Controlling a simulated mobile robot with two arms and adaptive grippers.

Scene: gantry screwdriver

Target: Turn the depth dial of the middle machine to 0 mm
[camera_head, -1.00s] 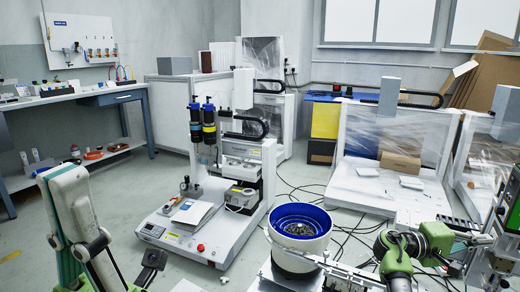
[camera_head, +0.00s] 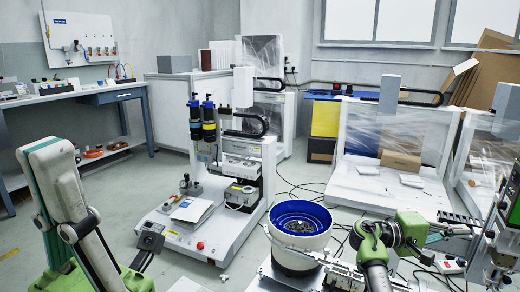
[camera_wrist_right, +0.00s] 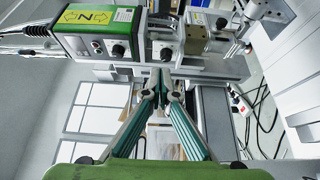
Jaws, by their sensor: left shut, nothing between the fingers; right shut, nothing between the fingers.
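I cannot read a scale or tell which knob is the depth dial. My left gripper (camera_head: 42,150) is shut and empty, pointing up at the left, close to the head camera.
A machine with two screwdrivers (camera_head: 235,232) stands left of centre. A blue-lined bowl feeder (camera_head: 302,212) stands in front at the centre. Wrapped machines (camera_head: 385,190) stand behind at the right. A workbench (camera_head: 75,98) is at the left. Cables lie on the floor.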

